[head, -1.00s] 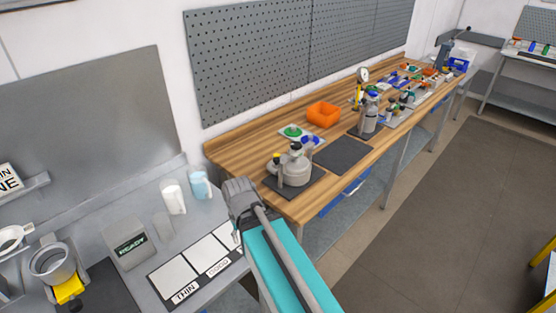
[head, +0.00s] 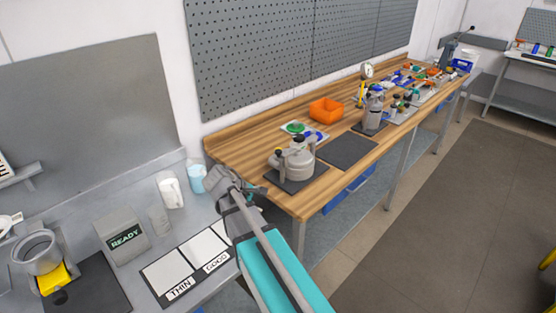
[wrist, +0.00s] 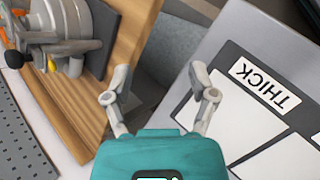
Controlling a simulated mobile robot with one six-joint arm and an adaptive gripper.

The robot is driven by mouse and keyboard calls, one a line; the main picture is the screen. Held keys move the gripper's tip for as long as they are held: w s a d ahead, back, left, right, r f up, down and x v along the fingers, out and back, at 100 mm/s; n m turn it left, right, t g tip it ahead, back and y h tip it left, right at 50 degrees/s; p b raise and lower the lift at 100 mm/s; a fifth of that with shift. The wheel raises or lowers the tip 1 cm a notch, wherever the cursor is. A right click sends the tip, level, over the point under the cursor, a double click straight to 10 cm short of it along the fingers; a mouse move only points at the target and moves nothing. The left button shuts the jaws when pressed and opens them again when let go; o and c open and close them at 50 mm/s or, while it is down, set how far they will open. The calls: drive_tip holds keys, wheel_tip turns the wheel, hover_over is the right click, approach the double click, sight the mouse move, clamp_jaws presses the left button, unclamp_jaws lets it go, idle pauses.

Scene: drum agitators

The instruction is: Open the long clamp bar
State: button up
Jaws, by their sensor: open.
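A grey, round lidded vessel (head: 293,162) stands on a dark mat near the left end of the wooden bench. The wrist view shows part of it at upper left, with a grey bar (wrist: 72,48) across it and a black knob (wrist: 14,60) at one end. I cannot tell for sure whether this bar is the long clamp bar. My gripper (wrist: 160,95) is open and empty, fingers apart, to the right of the vessel and not touching it. In the head view my arm largely hides the gripper, above the gap between the two benches.
The grey bench at left holds cups, a READY block (head: 122,236) and a labelled card (head: 188,265). Floor at right is clear.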

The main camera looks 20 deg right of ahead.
drive_tip(key=w+d+r+n+t+h+b, duration=0.1)
drive_tip(key=w+d+n+h+b, duration=0.1)
drive_tip(key=w+n+h+b, duration=0.25)
drive_tip(key=n+t+h+b, duration=0.2)
drive_tip(key=n+h+b, duration=0.1)
drive_tip(key=n+h, duration=0.3)
approach(278, 150)
drive_tip(key=a, duration=0.1)
drive_tip(key=a+y, duration=0.1)
drive_tip(key=a, duration=0.1)
drive_tip(key=shift+s+a+r+n, duration=0.25)
drive_tip(key=shift+a+r, duration=0.05)
drive_tip(key=shift+a, duration=0.05)
drive_tip(key=shift+d, duration=0.15)
drive_tip(key=shift+x, duration=6.8)
drive_tip(key=shift+s+f, duration=0.15)
drive_tip(key=shift+s, duration=0.05)
clamp_jaws()
